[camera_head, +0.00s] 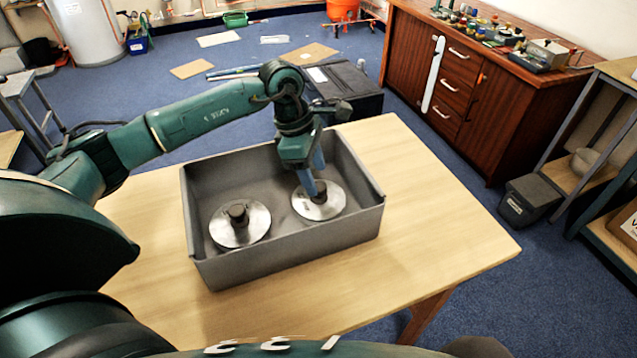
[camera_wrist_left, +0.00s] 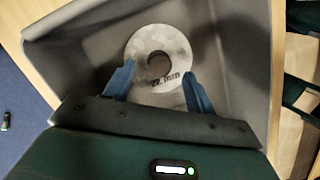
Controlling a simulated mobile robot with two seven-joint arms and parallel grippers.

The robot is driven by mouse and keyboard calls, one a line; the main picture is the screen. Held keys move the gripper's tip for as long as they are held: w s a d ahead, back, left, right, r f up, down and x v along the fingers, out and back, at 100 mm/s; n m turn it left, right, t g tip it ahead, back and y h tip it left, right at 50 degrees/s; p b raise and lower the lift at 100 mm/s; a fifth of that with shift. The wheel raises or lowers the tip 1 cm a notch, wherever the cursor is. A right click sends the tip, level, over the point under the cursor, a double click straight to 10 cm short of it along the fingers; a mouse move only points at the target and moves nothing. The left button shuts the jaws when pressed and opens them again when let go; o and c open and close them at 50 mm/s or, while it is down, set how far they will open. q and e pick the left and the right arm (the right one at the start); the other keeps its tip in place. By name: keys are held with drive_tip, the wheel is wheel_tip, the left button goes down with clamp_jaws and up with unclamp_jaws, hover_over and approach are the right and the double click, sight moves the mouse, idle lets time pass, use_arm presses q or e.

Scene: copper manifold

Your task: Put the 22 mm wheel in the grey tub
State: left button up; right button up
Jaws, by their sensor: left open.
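The grey tub (camera_head: 290,254) stands on the wooden table, and two silver disc wheels lie flat in it. The right-hand one is the 22 mm wheel (camera_head: 335,203); its printed "22 mm" label reads in the left wrist view (camera_wrist_left: 146,48). Another wheel (camera_head: 226,236) with a dark hub lies to its left. My left gripper (camera_head: 318,188) is inside the tub, pointing down over the 22 mm wheel. Its blue fingers (camera_wrist_left: 159,69) are open, one on each side of the hub as seen from the wrist; whether they touch the wheel I cannot tell. My right gripper is not in view.
The tub's walls (camera_head: 188,215) rise around the gripper. The table (camera_head: 430,205) is bare to the right and in front. A black case (camera_head: 360,90) stands behind the table, a wooden cabinet (camera_head: 480,85) at the back right, and a dark bin (camera_head: 528,200) on the floor.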

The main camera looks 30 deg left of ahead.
use_arm(q)
drive_tip(key=v, duration=0.7)
drive_tip(key=shift+r, duration=0.4)
